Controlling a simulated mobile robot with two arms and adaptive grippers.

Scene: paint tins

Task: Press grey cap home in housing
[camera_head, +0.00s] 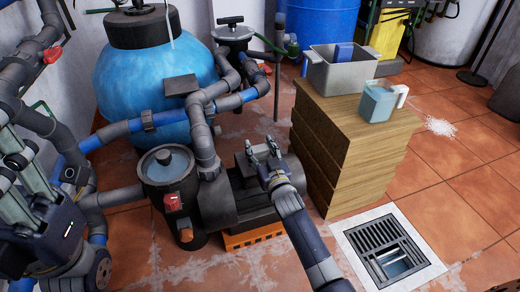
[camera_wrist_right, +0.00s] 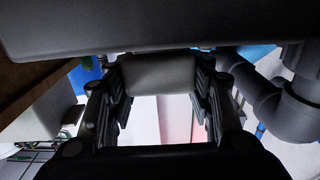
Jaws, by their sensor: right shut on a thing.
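My right gripper (camera_head: 262,150) reaches in from the lower right, over the dark pump motor (camera_head: 265,199). In the right wrist view its two black fingers (camera_wrist_right: 158,95) stand on either side of a plain grey block (camera_wrist_right: 158,74) and are shut on it. This block looks like the grey cap. It lies right by a large dark grey surface (camera_wrist_right: 150,25); I cannot tell whether they touch. In the head view a dark grey piece (camera_head: 241,166) shows beside the fingers; I cannot tell if it is the housing. My left gripper (camera_head: 22,165) seems to show at the left edge, its fingers unclear.
A wooden cabinet (camera_head: 350,165) close on the right bears a grey bin (camera_head: 341,75) and a blue-grey jug (camera_head: 378,104). A blue tank (camera_head: 150,85) and grey pipes (camera_head: 200,130) crowd the left. A floor drain (camera_head: 388,247) lies at the front right.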

